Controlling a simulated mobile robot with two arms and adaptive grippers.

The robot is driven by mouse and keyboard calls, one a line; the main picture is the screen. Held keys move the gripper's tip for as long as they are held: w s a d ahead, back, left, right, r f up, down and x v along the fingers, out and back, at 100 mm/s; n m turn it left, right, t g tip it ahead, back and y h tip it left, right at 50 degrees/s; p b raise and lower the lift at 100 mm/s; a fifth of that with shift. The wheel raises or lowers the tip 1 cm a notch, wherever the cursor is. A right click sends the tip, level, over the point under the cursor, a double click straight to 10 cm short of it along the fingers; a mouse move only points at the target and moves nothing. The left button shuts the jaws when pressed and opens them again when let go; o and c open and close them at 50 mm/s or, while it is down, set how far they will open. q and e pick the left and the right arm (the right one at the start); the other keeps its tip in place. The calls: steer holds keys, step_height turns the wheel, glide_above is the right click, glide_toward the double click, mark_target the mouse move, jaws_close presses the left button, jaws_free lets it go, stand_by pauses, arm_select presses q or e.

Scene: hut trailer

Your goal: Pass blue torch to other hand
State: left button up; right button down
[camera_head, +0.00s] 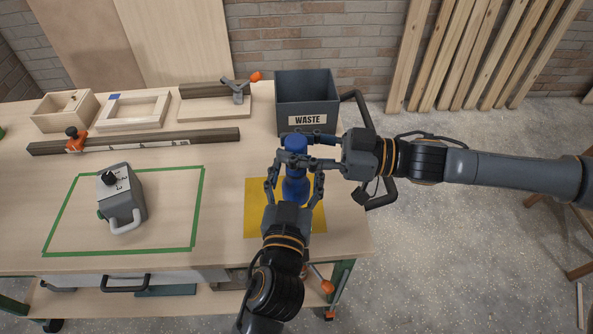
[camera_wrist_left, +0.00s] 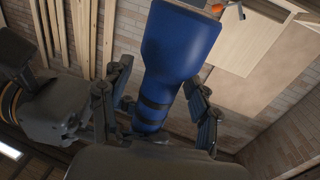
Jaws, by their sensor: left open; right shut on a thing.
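The blue torch (camera_head: 296,187) is held above the yellow mat (camera_head: 255,222) near the bench's right end. My right gripper (camera_head: 299,150) comes in from the right and is shut on the upper part of the torch. My left gripper (camera_head: 294,170) comes up from below; its open fingers stand on either side of the torch's body. In the left wrist view the torch (camera_wrist_left: 176,55) passes between my left fingers (camera_wrist_left: 160,105), with its wide end up. My right gripper (camera_wrist_left: 65,105) shows at the left there. Whether the left fingers touch the torch is unclear.
A grey waste bin (camera_head: 305,90) stands just behind the grippers. A grey device (camera_head: 122,200) sits inside the green taped rectangle (camera_head: 198,205) at left. A long bar (camera_head: 200,137) with an orange clamp and wooden frames (camera_head: 135,110) lie at the back.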

arm_select(q)
jaws_close()
arm_select(e)
steer(key=c, duration=0.8)
jaws_free()
steer(key=shift+d, duration=0.15)
